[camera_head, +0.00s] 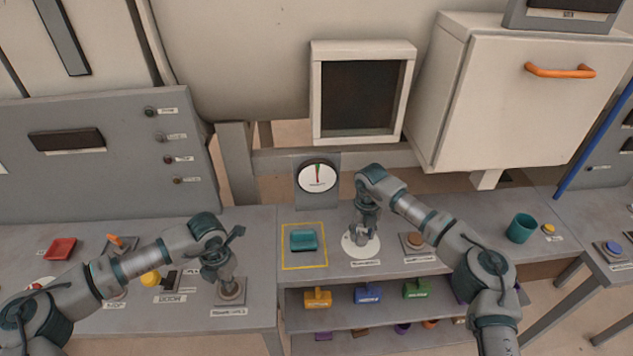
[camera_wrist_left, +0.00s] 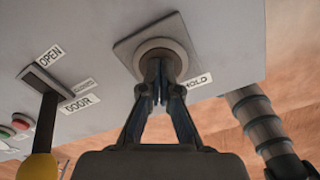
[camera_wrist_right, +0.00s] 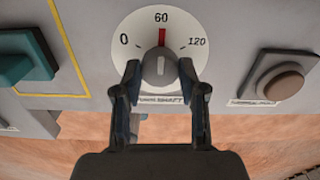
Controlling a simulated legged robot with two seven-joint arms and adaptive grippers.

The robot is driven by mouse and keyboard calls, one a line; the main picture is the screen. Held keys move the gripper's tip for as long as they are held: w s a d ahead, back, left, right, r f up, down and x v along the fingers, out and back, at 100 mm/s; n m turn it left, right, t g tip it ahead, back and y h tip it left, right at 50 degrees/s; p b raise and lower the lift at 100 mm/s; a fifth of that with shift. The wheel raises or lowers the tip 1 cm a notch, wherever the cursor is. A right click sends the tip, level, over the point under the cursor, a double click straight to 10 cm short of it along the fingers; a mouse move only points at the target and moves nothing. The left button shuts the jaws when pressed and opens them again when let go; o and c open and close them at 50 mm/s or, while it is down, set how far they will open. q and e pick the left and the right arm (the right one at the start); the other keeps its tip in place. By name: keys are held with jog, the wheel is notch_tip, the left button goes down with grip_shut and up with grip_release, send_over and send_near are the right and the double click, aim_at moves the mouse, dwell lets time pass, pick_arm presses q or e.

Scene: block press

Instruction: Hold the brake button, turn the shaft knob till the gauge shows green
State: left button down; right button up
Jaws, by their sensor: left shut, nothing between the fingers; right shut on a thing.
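My left gripper (camera_head: 229,284) is shut and empty, its fingertips together against the round brake button (camera_head: 231,292) on a square plate. In the left wrist view the fingers (camera_wrist_left: 157,78) meet inside the button's ring (camera_wrist_left: 158,47) and hide its middle; a partly covered label there ends in "HOLD". My right gripper (camera_wrist_right: 162,85) is shut on the grey shaft knob (camera_wrist_right: 160,70), at the middle of a white dial (camera_wrist_right: 133,32) marked 0, 60 and 120. The knob's red pointer is at about 60. The gauge (camera_head: 317,176) has a green mark at the top, and its needle points up near it.
A teal block (camera_head: 303,240) lies inside a yellow square left of the dial. A brown button (camera_head: 415,240) is right of the dial. A yellow-knobbed door lever (camera_head: 152,279) stands left of my left gripper. A teal cup (camera_head: 521,228) stands at the right.

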pick_arm(q)
jog(key=shift+f, duration=0.1)
pick_arm(e)
jog(key=o, duration=1.1)
jog(key=shift+c, duration=0.2)
jog(key=shift+r, duration=4)
pick_arm(q)
jog(key=shift+r, duration=3.1)
jog(key=shift+f, duration=0.1)
pick_arm(e)
jog(key=shift+f, duration=0.1)
